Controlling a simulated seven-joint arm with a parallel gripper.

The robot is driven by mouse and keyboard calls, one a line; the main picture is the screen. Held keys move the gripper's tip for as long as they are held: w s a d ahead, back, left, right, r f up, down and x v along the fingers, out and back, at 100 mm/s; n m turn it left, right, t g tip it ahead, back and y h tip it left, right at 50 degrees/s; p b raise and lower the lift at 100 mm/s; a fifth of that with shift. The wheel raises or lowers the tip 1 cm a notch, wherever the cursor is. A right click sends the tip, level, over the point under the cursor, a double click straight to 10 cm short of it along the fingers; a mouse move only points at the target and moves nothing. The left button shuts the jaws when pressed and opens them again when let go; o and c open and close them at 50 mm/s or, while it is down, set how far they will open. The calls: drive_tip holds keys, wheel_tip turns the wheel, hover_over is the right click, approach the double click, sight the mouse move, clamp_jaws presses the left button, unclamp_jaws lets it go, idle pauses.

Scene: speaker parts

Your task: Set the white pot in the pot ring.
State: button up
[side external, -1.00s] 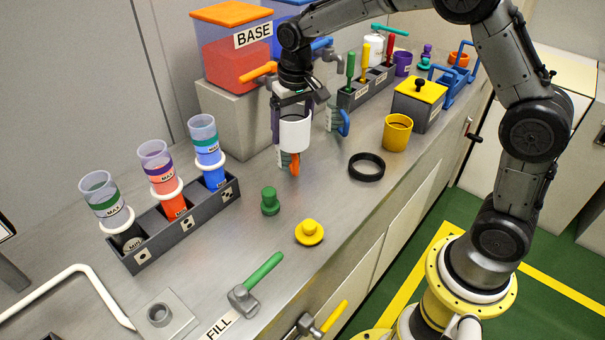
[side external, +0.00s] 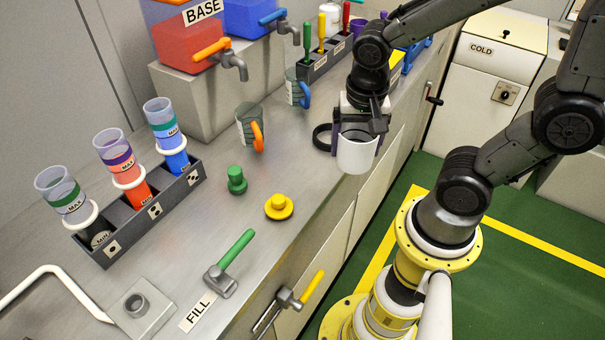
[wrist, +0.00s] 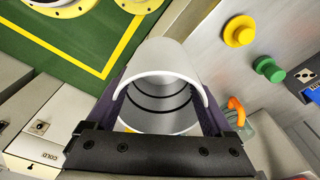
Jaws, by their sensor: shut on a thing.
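The white pot (side external: 356,155) is in my gripper (side external: 357,143), with dark fingers on both sides of it. It is upright and raised, and appears over the counter's front edge in the side view. The wrist view also shows the white pot (wrist: 168,58) between the fingers, with dark lines inside. The pot ring, a black ring (side external: 321,138), lies on the counter just left of the pot in the side view. The pot and gripper hide its right part. The ring cannot be made out in the wrist view.
An orange-handled mug (side external: 247,123) and a blue-handled mug (side external: 293,85) stand below the taps. A green knob (side external: 236,181) and a yellow knob (side external: 278,207) are on the counter at the front left of the ring. A rack (side external: 150,212) of tubes stands far left.

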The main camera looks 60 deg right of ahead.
drive_tip(key=shift+s+r, duration=0.1)
drive_tip(key=shift+s, duration=0.4)
drive_tip(key=shift+r, duration=0.35)
drive_tip(key=w+f, duration=0.3)
drive_tip(key=w, duration=0.1)
drive_tip(key=w+f, duration=0.2)
drive_tip(key=w, duration=0.2)
drive_tip(key=w+d+f, duration=0.1)
drive_tip(key=w+f, duration=0.2)
drive_tip(key=w, duration=0.1)
drive_tip(key=shift+w+f, duration=0.35)
drive_tip(key=shift+w, duration=0.05)
drive_tip(key=shift+w+f, duration=0.3)
drive_tip(key=shift+f, duration=0.7)
drive_tip(key=shift+w+f, duration=0.25)
drive_tip(key=shift+f, duration=0.75)
drive_tip(key=shift+f, duration=0.1)
